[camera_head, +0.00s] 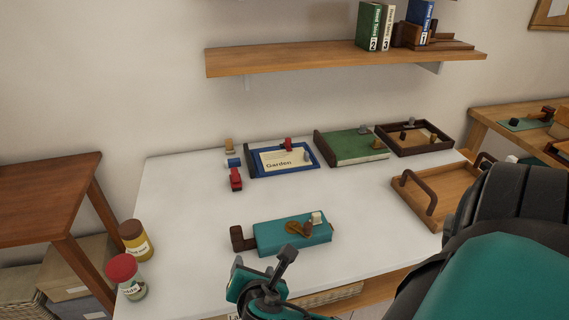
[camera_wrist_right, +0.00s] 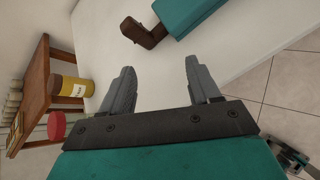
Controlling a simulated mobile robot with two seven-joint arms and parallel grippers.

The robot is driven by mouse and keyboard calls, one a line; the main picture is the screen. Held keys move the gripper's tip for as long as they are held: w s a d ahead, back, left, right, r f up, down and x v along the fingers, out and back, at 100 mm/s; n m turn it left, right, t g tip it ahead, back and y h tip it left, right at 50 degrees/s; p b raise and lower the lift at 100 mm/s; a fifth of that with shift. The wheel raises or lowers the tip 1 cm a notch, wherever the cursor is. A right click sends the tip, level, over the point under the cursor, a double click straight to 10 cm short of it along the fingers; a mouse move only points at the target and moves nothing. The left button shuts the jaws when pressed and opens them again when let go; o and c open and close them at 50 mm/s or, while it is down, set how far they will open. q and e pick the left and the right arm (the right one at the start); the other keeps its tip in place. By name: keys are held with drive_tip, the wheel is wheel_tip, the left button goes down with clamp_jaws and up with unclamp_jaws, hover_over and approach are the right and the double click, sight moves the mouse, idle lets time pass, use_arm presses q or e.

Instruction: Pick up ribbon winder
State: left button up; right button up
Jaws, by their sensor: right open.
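The ribbon winder appears to be the teal block (camera_head: 275,238) with a dark brown end piece and a round brown crank on top. It lies near the front edge of the white table (camera_head: 190,215). Its teal body (camera_wrist_right: 184,14) and brown end show at the top of the right wrist view, cut off by the frame. My right gripper (camera_head: 263,262) is in front of the winder, nearer the camera and apart from it. In the right wrist view its two fingers (camera_wrist_right: 160,70) are spread with nothing between them.
Behind are a red stamp (camera_head: 236,180), a blue tray (camera_head: 253,172), a green book-like board (camera_head: 350,147) and a handled wooden tray (camera_head: 411,196). The table's middle is clear.

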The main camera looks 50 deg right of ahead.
sight(237, 236)
drive_tip(key=w+d+n, duration=0.1)
drive_tip(key=w+n, duration=0.1)
drive_tip(key=w, duration=0.1)
drive_tip(key=w+d+f+n+t, duration=0.1)
drive_tip(key=w+n, duration=0.1)
drive_tip(key=w, duration=0.1)
drive_tip(key=w+d+n+t+b, duration=0.1)
drive_tip(key=w+n, duration=0.1)
drive_tip(key=w, duration=0.1)
drive_tip(key=shift+f+n+h, duration=0.4)
drive_tip(key=b+x, duration=0.1)
drive_tip(key=x, duration=0.4)
drive_tip(key=shift+f, duration=0.15)
clamp_jaws()
